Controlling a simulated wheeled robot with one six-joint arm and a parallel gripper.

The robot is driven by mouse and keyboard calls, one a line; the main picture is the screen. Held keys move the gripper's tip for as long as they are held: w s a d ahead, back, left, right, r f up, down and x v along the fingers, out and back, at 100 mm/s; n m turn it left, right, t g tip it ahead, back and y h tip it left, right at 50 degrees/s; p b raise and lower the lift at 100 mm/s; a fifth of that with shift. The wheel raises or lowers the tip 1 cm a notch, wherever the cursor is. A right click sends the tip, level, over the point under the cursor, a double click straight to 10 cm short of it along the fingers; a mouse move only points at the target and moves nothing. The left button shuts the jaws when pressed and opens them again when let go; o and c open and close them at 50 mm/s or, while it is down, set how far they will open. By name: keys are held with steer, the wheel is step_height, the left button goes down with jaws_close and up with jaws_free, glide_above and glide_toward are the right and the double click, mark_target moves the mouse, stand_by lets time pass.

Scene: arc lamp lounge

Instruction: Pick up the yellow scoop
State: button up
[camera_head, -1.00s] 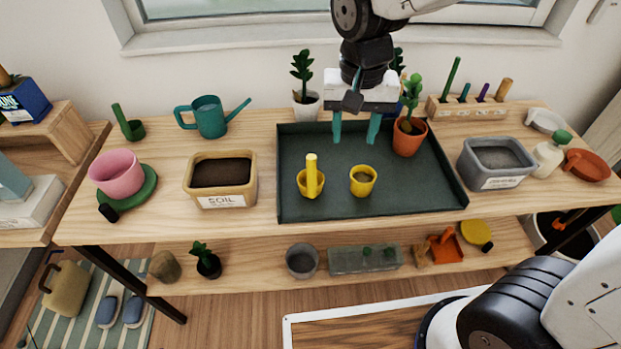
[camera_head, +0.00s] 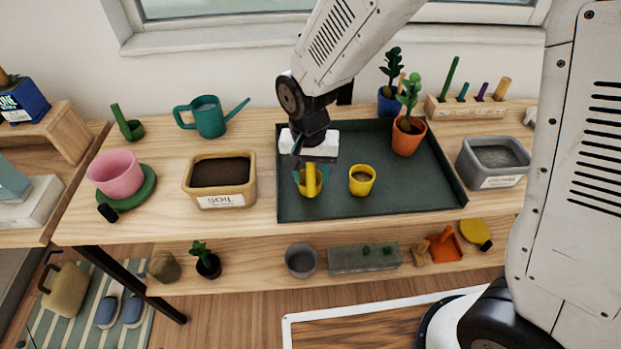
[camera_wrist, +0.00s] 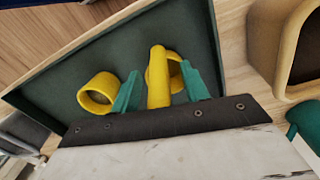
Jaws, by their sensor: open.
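The yellow scoop (camera_head: 311,182) stands on the dark green tray (camera_head: 400,205), its handle upright. In the wrist view the scoop's handle (camera_wrist: 158,78) lies between the two teal fingers of my gripper (camera_wrist: 160,92), with space on both sides. My gripper (camera_head: 310,176) is open and low over the scoop in the head view. The scoop's bowl is partly hidden behind the handle and a finger in the wrist view. A small yellow pot (camera_head: 362,181) stands just right of the scoop, and it also shows left of the fingers in the wrist view (camera_wrist: 84,101).
A soil bin (camera_head: 220,198) stands left of the tray. A terracotta potted plant (camera_head: 407,138) stands on the tray's back right. A grey bin (camera_head: 490,178) is right of the tray. The tray's front right is clear.

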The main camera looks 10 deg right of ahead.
steer(key=shift+f, duration=0.25)
jaws_close()
steer(key=shift+r, duration=0.15)
